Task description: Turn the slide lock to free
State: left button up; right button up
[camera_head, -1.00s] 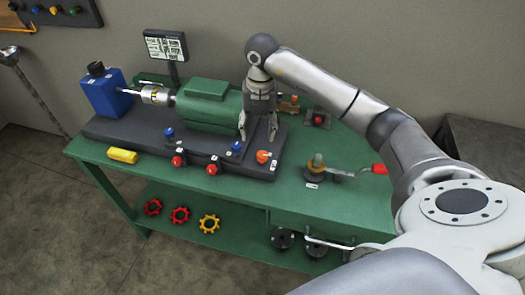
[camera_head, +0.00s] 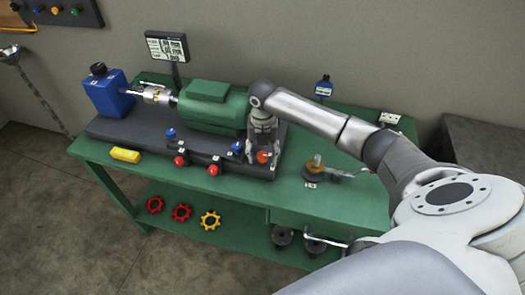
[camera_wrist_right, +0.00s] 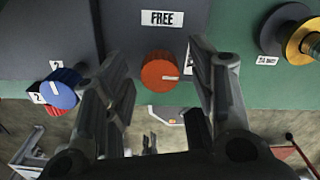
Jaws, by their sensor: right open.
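The slide lock appears to be the round orange knob (camera_head: 263,157) at the right end of the dark machine base (camera_head: 215,163). In the right wrist view the knob (camera_wrist_right: 160,72) has a white mark pointing to the right of the picture. A FREE label (camera_wrist_right: 162,18) lies above it there, and a second label (camera_wrist_right: 188,62) is partly hidden by a finger. My right gripper (camera_head: 263,153) is open and points down, with a finger on each side of the knob. I cannot tell whether the fingers touch it. My left gripper is out of view.
A blue knob (camera_head: 237,148) and red knobs (camera_head: 213,169) stand to the left on the base. A green motor (camera_head: 212,105) is behind. A brass-topped part with a crank (camera_head: 316,168) stands on the green bench (camera_head: 350,205) to the right.

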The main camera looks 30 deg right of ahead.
jog(key=shift+c, duration=0.3)
jog(key=c, duration=0.9)
jog(key=shift+c, duration=0.2)
